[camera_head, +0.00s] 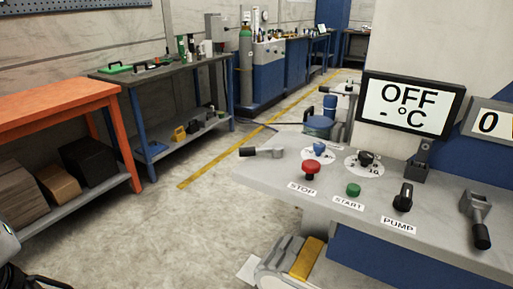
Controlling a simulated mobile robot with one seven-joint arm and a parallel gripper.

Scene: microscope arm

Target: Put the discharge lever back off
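A grey lever (475,218) with a black grip sits at the right end of the grey control panel (275,178). Its grip points down toward the panel's front edge. A second lever (262,152) with a dark grip sticks out sideways at the panel's left end, its grip to the left. No discharge label is readable, so I cannot tell which one is the discharge lever. The display (408,105) above reads "OFF" and "- °C". My gripper is not in view; only a piece of my arm shows at the lower left edge.
The panel also carries a red STOP button (310,169), a green START button (353,190), a black PUMP switch (403,197), a blue knob (319,149) and a black dial (366,159). An orange table (58,98) stands at left. The floor (150,225) between is clear.

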